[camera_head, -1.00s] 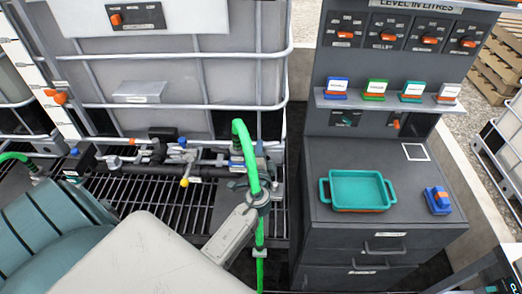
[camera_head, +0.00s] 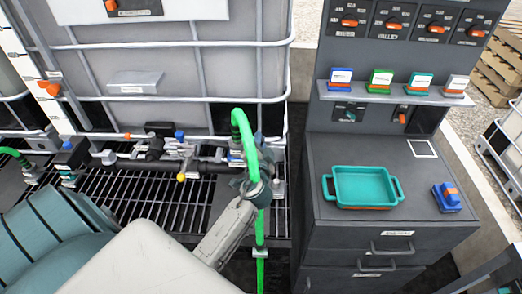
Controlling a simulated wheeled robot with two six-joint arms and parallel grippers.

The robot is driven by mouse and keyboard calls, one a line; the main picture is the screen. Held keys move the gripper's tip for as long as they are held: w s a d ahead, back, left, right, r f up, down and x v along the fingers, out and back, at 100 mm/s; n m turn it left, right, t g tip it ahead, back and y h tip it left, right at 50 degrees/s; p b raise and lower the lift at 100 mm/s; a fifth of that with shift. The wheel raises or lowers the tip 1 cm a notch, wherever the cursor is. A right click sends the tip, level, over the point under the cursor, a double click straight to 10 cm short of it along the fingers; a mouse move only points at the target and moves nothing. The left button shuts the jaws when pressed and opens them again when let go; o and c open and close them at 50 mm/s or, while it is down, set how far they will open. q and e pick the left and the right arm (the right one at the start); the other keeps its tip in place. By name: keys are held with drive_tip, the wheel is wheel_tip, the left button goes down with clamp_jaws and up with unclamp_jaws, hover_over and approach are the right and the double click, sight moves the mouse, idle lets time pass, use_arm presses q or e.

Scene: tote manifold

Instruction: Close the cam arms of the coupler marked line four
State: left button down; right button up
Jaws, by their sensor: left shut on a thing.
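A bright green hose (camera_head: 250,146) arches at the manifold in front of the caged tote and hangs down past the grating. My left gripper (camera_head: 256,187) is shut on the green hose below its bend. Dark and grey fittings (camera_head: 270,155) sit just behind and right of the hose. The gripper and hose partly hide them, so I cannot tell which is the line four coupler or how its cam arms stand. A manifold pipe with a yellow-ended handle (camera_head: 181,177) runs to the left. My right gripper is not in view.
A dark cabinet (camera_head: 330,225) stands on the right, with a teal tray (camera_head: 364,170) and a blue-and-orange block (camera_head: 446,197) on top. A shelf (camera_head: 400,95) with several coloured labelled blocks is above it. Black grating (camera_head: 150,208) lies under the pipes.

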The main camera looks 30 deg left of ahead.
use_arm(q)
drive_tip(key=n+b, duration=0.1)
drive_tip(key=b, duration=0.1)
drive_tip(key=n+b, duration=0.2)
drive_tip(key=a+n+b, duration=0.1)
drive_tip(key=n+b, duration=0.1)
drive_tip(key=shift+s+a+r, duration=0.1)
drive_tip(key=shift+s+r, duration=0.3)
drive_tip(key=shift+s+a+r+n+b, duration=0.15)
drive_tip(key=shift+a+r+n+b, duration=0.1)
drive_tip(key=shift+n+b, duration=0.65)
drive_tip(key=shift+a+r+n+b, duration=0.1)
drive_tip(key=shift+n+b, duration=0.2)
drive_tip(key=shift+n, duration=0.1)
drive_tip(key=c, duration=1.5)
unclamp_jaws()
drive_tip(key=shift+r, duration=0.1)
